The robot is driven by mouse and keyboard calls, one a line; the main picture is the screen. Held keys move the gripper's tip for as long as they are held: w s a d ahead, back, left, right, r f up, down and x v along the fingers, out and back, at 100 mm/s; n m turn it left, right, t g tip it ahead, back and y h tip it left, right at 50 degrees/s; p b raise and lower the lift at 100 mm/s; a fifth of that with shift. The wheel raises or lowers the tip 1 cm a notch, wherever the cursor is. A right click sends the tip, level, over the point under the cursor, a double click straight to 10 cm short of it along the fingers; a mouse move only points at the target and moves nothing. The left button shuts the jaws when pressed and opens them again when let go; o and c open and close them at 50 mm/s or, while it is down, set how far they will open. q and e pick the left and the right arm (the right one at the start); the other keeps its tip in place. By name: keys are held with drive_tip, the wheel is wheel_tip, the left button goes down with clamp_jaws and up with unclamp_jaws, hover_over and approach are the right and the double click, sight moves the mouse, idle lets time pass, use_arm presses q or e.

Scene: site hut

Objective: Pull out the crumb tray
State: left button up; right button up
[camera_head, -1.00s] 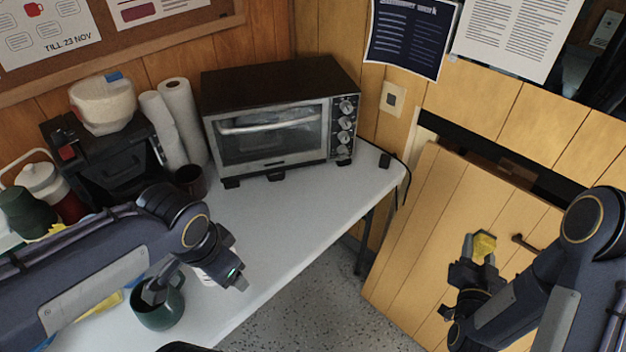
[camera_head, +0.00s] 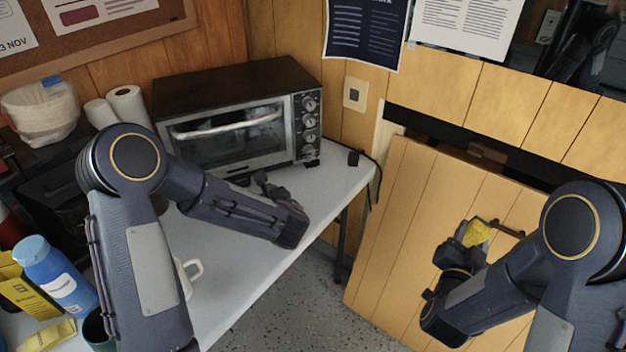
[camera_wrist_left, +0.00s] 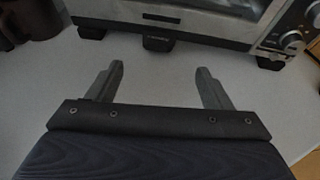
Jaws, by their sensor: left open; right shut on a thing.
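The toaster oven (camera_head: 238,137) stands on the white table with its glass door shut. In the left wrist view, the crumb tray's dark front tab (camera_wrist_left: 158,44) shows low under the middle of the oven front, between the oven's feet. My left gripper (camera_head: 262,182) is in front of the oven, low near the tabletop. In its wrist view its two fingers (camera_wrist_left: 160,68) are apart and empty, pointing at the tab with a gap between. In the head view the gripper hides the tab.
The white table (camera_head: 330,185) has bare room in front of the oven and ends at its right edge. A white mug (camera_head: 188,275), a blue bottle (camera_head: 55,276) and a yellow box (camera_head: 25,293) stand by my left arm. A wooden panel (camera_head: 390,240) leans at the right.

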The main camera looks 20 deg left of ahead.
sight(243, 185)
use_arm(q)
drive_tip(key=x, duration=1)
drive_tip(key=shift+w+a+f, duration=0.1)
drive_tip(key=shift+a+f, duration=0.05)
drive_tip(key=shift+a, duration=0.05)
use_arm(e)
drive_tip(key=shift+r, duration=0.3)
